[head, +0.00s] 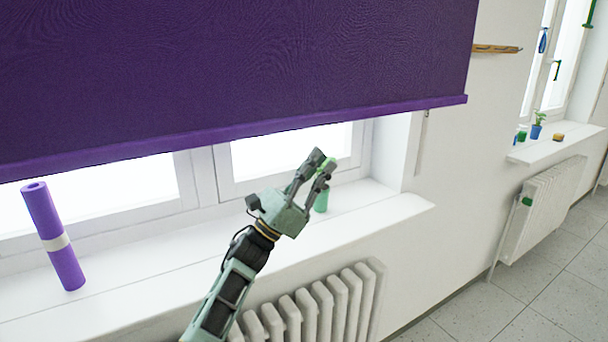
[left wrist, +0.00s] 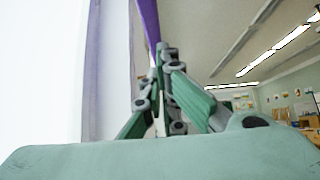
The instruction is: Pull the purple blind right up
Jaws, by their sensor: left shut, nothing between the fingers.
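The purple blind (head: 240,70) hangs partly down over the window, its straight lower bar (head: 240,132) above the sill with bright glass showing below. The blind's edge also shows in the left wrist view (left wrist: 148,20). My left gripper (head: 323,160) is shut and empty. In the head view it appears just below the lower bar, over the sill, with a gap between them. In the left wrist view its fingertips (left wrist: 163,52) meet just under the purple edge; whether they touch it I cannot tell. My right gripper is not in view.
A purple roll with a white band (head: 54,238) stands tilted on the windowsill (head: 150,262) at left. A green bottle (head: 321,201) is on the sill behind my left gripper. A radiator (head: 310,312) is below. A thin cord (head: 425,117) hangs on the wall right of the blind.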

